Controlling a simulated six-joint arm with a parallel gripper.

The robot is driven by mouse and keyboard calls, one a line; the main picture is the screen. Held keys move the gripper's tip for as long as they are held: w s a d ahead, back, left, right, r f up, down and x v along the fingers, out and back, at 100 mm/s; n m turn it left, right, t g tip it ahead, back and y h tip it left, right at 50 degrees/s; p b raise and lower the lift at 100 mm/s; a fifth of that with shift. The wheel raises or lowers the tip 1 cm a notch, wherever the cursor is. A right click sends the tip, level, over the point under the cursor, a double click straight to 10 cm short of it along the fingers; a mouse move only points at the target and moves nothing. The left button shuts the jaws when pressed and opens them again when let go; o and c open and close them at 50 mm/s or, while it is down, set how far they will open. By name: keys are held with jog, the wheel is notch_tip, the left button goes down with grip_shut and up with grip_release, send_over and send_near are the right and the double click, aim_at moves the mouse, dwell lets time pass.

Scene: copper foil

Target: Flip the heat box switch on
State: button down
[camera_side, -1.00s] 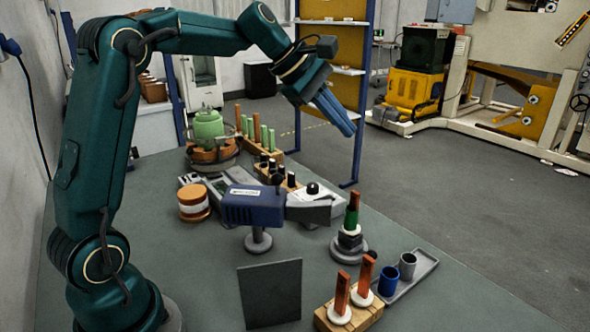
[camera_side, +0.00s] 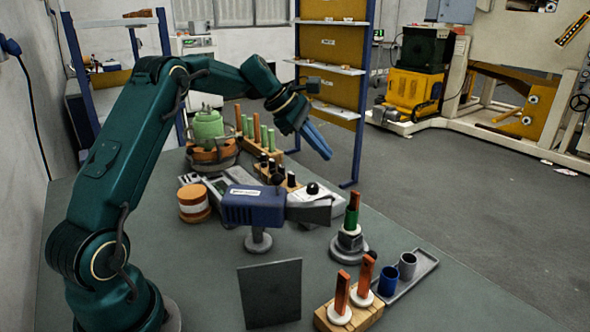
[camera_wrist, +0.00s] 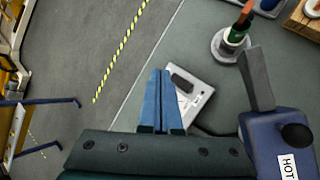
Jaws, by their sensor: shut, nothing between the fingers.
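A white box (camera_wrist: 196,100) with a black switch (camera_wrist: 182,82) on its top lies just right of my fingertips in the wrist view; the fingers hide part of it. In the side view the white box (camera_side: 322,208) and its black switch (camera_side: 312,188) show behind the nozzle of a blue heat unit (camera_side: 252,206). That unit, labelled HOT, also shows at the right of the wrist view (camera_wrist: 262,135). My gripper (camera_side: 328,157) has blue fingers, shut and empty, pointing down and to the right above the white box, apart from it. The wrist view shows the closed fingers too (camera_wrist: 160,73).
A stand with a green and copper piece (camera_side: 350,240) is right of the box. Copper strips in a wooden block (camera_side: 350,315), a tray of cups (camera_side: 415,270) and a dark upright panel (camera_side: 270,293) are nearer. Wooden racks (camera_side: 278,175) stand behind.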

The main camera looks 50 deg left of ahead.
jog(key=shift+s+f, duration=0.2)
jog(key=shift+f, duration=1.25)
jog(key=shift+s+f, duration=0.2)
jog(key=shift+f, duration=1.2)
jog(key=shift+s+f, duration=0.2)
jog(key=shift+f, duration=1.25)
jog(key=shift+f, duration=0.35)
jog(key=shift+s+f, duration=0.1)
jog(key=shift+f, duration=0.25)
jog(key=shift+r, duration=0.8)
jog(key=shift+w+r, duration=0.25)
jog(key=shift+r, duration=1)
jog(key=shift+w+r, duration=0.2)
jog(key=shift+r, duration=1)
